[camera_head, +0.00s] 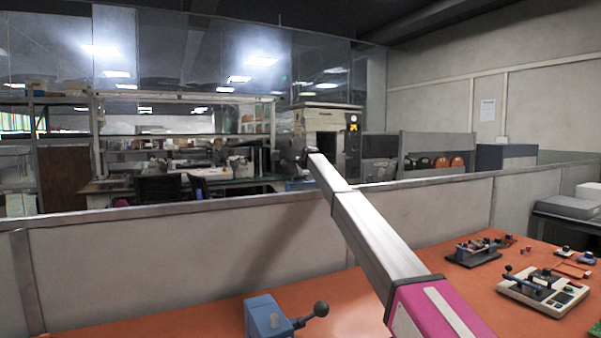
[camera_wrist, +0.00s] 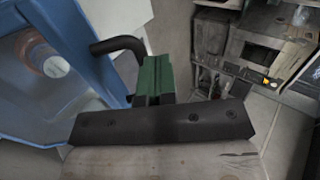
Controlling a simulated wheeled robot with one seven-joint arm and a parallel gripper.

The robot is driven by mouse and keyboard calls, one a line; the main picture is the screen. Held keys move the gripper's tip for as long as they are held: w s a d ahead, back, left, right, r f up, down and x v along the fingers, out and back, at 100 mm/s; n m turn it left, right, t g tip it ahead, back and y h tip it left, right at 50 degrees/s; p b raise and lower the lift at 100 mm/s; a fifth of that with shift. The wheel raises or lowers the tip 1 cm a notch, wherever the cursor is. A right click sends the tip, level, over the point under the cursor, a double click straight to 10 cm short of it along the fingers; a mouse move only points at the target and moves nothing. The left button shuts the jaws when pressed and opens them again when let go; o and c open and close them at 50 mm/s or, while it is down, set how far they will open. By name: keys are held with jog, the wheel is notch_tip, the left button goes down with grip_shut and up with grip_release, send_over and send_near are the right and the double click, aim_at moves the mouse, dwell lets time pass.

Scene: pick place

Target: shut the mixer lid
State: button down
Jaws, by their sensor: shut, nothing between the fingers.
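My gripper (camera_wrist: 153,82) is shut in the wrist view, its green fingers together above a dark bar, with nothing between them. A blue structure (camera_wrist: 108,82) fills the left side of the wrist view, with a round pale-centred part inside it. It may be part of the mixer, but I cannot tell for certain. A black bent bar (camera_wrist: 118,43) shows just left of the fingers; I cannot tell whether they touch. I cannot make out a mixer lid clearly in either view. My gripper is not clear in the head view.
On the orange table (camera_head: 355,299), a blue-grey box (camera_head: 264,317) with a black-knobbed lever stands near the front. Small devices, including a pale one (camera_head: 540,291), lie at the right. A low partition (camera_head: 150,262) runs behind the table. Bare tabletop lies right of the box.

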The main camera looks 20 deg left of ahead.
jog(key=shift+w+a+f+g+h, duration=0.3)
jog(key=shift+w+a+h, duration=0.1)
jog(key=shift+w+a, duration=0.05)
jog(key=shift+w+a+f+g+h, duration=0.2)
jog(key=shift+f+g+h, duration=0.25)
jog(key=shift+f, duration=0.1)
jog(key=shift+w+a+f+g+h, duration=0.2)
jog(key=shift+f+g+h, duration=0.15)
jog(key=shift+f+h, duration=0.15)
jog(key=shift+s+d, duration=0.1)
